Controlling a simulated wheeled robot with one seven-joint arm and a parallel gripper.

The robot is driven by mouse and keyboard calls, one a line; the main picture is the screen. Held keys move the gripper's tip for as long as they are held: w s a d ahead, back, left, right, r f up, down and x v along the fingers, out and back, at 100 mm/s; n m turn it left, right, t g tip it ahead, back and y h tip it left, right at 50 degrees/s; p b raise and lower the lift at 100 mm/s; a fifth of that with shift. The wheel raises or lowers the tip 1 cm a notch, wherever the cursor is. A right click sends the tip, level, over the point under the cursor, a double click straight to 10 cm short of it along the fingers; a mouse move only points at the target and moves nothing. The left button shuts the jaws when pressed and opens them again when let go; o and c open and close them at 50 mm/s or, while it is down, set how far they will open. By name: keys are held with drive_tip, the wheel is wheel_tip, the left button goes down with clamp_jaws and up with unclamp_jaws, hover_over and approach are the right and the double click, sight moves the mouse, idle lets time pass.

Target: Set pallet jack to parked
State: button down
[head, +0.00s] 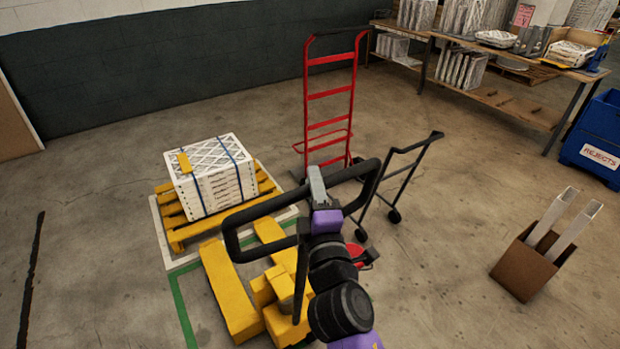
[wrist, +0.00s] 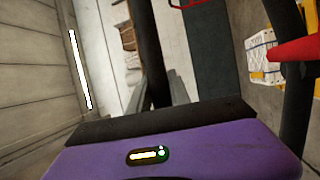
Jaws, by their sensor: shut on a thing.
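The yellow pallet jack (head: 232,298) stands at lower centre in the head view, its forks pointing towards the yellow pallet (head: 190,232). Its black looped handle (head: 262,207) rises beside my arm. My gripper (head: 316,183) is shut on the handle's upper bar; my arm hides part of the jack and its handle post. In the wrist view, the black handle bar (wrist: 150,55) runs up from my gripper (wrist: 163,100), with a red lever (wrist: 296,50) at right. The pallet carries strapped white boxed filters (head: 213,178).
White and green floor tape (head: 183,305) borders the pallet area. A red hand truck (head: 330,92) and a black folding cart (head: 400,178) stand behind the handle. A cardboard box with tubes (head: 530,265) and a blue rejects bin (head: 597,130) are at right.

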drive_tip(key=shift+s+d+r, duration=0.3)
drive_tip(key=shift+d+r, duration=0.25)
drive_tip(key=shift+d, duration=0.15)
drive_tip(key=c, duration=1.2)
unclamp_jaws()
drive_tip(key=shift+a+f, duration=0.15)
drive_tip(key=shift+f, duration=0.05)
drive_tip(key=shift+s+f, duration=0.25)
drive_tip(key=shift+s, duration=0.2)
drive_tip(key=r+b+v, duration=0.1)
drive_tip(key=v, duration=0.5)
drive_tip(key=shift+s+f, duration=0.45)
